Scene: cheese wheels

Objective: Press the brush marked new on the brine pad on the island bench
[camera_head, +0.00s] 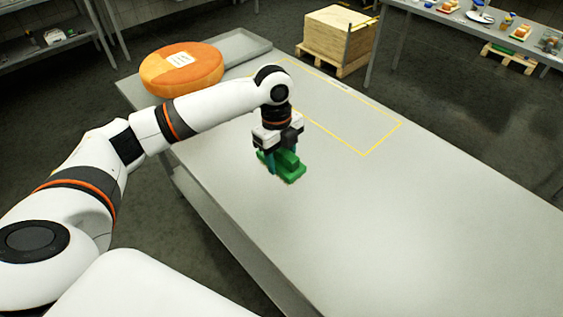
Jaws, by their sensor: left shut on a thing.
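My left gripper (277,150) points down over the grey island bench (400,220) and is shut on a green block-like thing, which looks like the brush (291,170). The green thing is low, with a raised part between the fingers, and it sits at or just above the bench top; I cannot tell if it touches. No marking can be read on it. I cannot make out a brine pad; one may be hidden under the green thing or the gripper. My right gripper is not in view.
An orange cheese wheel (182,72) with a white label stands at the bench's far left end, beside a shallow grey tray (240,47). A yellow outline (383,139) marks the bench behind the gripper. A wooden crate (338,38) stands beyond. The bench's right part is clear.

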